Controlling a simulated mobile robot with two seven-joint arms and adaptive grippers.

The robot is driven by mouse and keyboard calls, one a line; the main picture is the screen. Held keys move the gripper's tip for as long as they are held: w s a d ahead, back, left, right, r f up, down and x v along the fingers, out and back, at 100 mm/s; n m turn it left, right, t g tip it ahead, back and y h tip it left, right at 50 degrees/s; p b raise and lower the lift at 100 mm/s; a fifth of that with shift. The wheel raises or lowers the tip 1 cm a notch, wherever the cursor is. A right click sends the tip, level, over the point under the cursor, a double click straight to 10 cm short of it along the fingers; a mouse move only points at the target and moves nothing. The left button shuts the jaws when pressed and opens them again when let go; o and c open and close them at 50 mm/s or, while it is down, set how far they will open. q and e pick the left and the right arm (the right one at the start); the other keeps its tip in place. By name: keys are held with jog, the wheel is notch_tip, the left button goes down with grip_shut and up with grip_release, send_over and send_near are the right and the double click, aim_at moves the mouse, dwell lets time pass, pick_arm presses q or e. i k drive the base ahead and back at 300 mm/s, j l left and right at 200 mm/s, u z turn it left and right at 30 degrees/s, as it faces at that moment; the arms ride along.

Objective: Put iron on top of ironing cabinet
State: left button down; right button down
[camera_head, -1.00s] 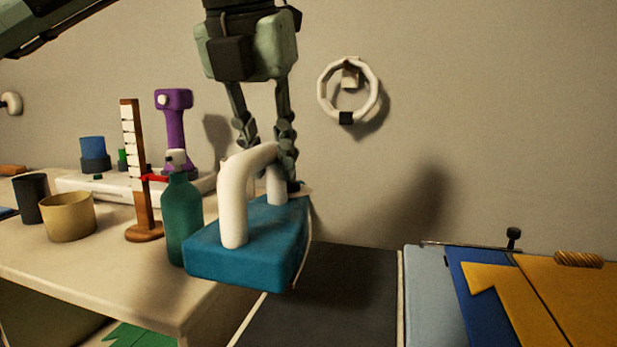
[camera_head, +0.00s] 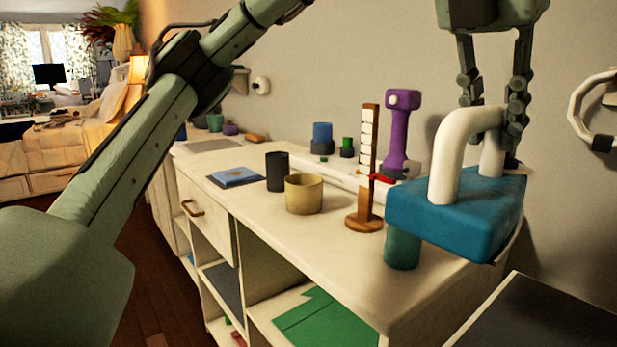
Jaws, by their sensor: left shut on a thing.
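The iron (camera_head: 455,215) has a blue block body and a white arched handle. My left gripper (camera_head: 493,145) comes down from above and is shut on the handle, its fingers around the rear part. The iron is roughly level near the right end of the white cabinet (camera_head: 320,245), which has a drawer and open shelves. I cannot tell the gap between iron and top. My right gripper is not in view.
A wooden ruler stand (camera_head: 366,175), purple dumbbell-shaped thing (camera_head: 397,130), tan bowl (camera_head: 304,194) and black cup (camera_head: 277,172) stand on the cabinet. The top's front right part is bare. A dark surface (camera_head: 540,315) lies at lower right. A white ring hangs on the wall (camera_head: 590,110).

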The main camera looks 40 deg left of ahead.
aim_at(217, 161)
jog(key=k+j, duration=0.3)
jog(key=j, duration=0.8)
jog(key=j+z, duration=0.25)
jog(key=j, duration=2.4)
jog(key=i+j, duration=0.1)
jog(key=j, duration=0.15)
jog(key=i+j, duration=0.1)
jog(key=j, duration=0.2)
jog(key=i+j, duration=0.15)
jog(key=j+z, duration=0.05)
jog(key=j, duration=0.05)
